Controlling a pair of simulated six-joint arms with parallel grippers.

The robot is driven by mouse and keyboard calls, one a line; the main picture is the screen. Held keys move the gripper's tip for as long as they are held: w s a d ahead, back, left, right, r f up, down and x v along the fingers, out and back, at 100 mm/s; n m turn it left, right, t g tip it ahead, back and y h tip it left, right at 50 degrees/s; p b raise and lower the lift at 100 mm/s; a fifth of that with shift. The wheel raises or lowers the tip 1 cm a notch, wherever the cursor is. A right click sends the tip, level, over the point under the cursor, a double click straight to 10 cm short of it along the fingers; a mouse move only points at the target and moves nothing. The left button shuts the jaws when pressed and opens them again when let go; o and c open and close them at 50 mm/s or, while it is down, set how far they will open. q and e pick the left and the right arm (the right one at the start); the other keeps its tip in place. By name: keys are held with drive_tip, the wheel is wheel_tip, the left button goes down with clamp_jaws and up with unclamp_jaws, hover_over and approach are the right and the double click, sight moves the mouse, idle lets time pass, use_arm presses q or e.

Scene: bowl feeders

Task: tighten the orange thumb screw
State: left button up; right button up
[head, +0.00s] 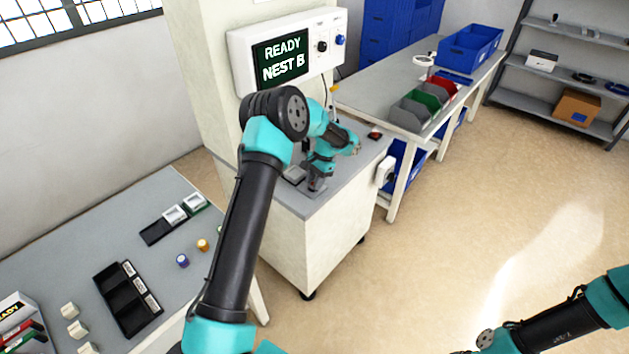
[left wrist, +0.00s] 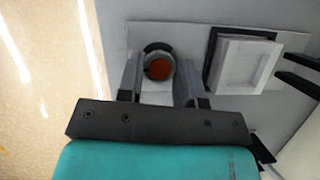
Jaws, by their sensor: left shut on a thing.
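The orange thumb screw (left wrist: 160,69) shows in the left wrist view as a round orange top with a dark curved piece behind it. My left gripper (left wrist: 159,82) has one finger on each side of it and is shut on it. In the head view the left gripper (head: 316,184) points down at the top of the white cabinet (head: 325,240), and the screw is hidden there. My right arm enters at the lower right of the head view; its gripper is out of the picture.
A pale square block in a dark frame (left wrist: 246,64) sits close right of the gripper. A screen (head: 283,60) reads "READY NEST B".

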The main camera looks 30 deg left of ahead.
idle(0.5)
use_arm(q)
drive_tip(key=o, duration=0.9)
drive_tip(key=shift+r, duration=0.1)
drive_tip(key=v, duration=1.7)
drive_tip(key=shift+d+r, duration=0.15)
drive_tip(key=s+d+f+t+h, duration=0.1)
drive_tip(key=s+d+f, duration=0.35)
drive_tip(key=f, duration=0.35)
drive_tip(key=s+d+f+t+h, duration=0.1)
drive_tip(key=s+d+f+h, duration=0.15)
drive_tip(key=s+f, duration=0.35)
drive_tip(key=s+d+f+t, duration=0.1)
drive_tip(key=s+d+f, duration=0.25)
drive_tip(key=f, duration=0.55)
drive_tip(key=s+d+f+n, duration=0.1)
drive_tip(key=s+f, duration=0.1)
drive_tip(key=s, duration=0.5)
drive_tip(key=s+d+f+n+t+h, duration=0.1)
drive_tip(key=s+d+f+n, duration=0.1)
drive_tip(key=s, duration=0.6)
drive_tip(key=s+d+f+n+t, duration=0.1)
drive_tip(key=s+f+n, duration=0.1)
drive_tip(key=s, duration=0.5)
drive_tip(key=shift+s+d+h, duration=0.25)
drive_tip(key=shift+d+h, duration=0.05)
drive_tip(key=shift+h, duration=0.05)
